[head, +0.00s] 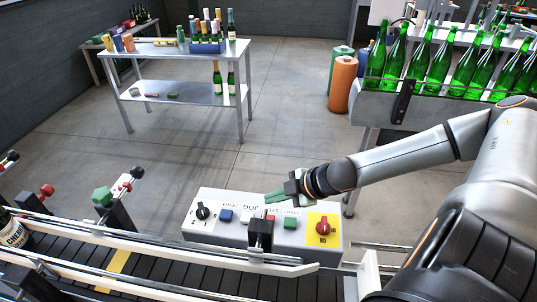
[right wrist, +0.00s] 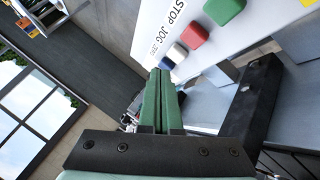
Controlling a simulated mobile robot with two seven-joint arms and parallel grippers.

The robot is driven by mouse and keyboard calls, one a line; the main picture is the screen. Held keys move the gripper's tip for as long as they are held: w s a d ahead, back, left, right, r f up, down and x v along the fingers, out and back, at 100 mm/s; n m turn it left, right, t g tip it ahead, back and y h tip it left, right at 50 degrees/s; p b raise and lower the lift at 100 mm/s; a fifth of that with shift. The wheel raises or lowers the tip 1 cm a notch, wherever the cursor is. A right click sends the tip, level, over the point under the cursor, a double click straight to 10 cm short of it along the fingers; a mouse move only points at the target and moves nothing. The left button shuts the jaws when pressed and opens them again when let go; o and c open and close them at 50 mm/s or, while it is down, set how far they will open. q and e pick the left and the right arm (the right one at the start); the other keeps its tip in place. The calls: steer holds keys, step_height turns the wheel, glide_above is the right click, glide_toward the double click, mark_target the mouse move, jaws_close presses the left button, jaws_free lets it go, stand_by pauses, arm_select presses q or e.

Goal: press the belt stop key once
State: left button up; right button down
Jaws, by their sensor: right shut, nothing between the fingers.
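The control panel (head: 215,232) has a row of coloured keys, with the red key (head: 269,221) between the green key (head: 290,223) and the white one. In the right wrist view the red key (right wrist: 194,36) lies near a printed STOP label. My right gripper (head: 270,199) is shut and empty, its green fingers over the panel's far side, near the printed labels. In the right wrist view the closed fingertips (right wrist: 161,74) appear beside the blue key (right wrist: 166,63); their height above the panel cannot be told. My left gripper is not in view.
A black bracket (head: 260,234) on the conveyor rail stands in front of the panel and hides part of it. The panel also carries a black knob (head: 203,212) and a red button (head: 323,228) on yellow. Green bottles (head: 437,65) stand at the upper right.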

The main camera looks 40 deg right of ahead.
step_height(320, 180, down, 4)
steer(key=shift+r+b, duration=0.1)
steer(key=shift+b, duration=0.45)
steer(key=shift+f, duration=0.65)
steer(key=shift+f, duration=0.1)
stand_by(1.1)
steer(key=shift+f, duration=0.3)
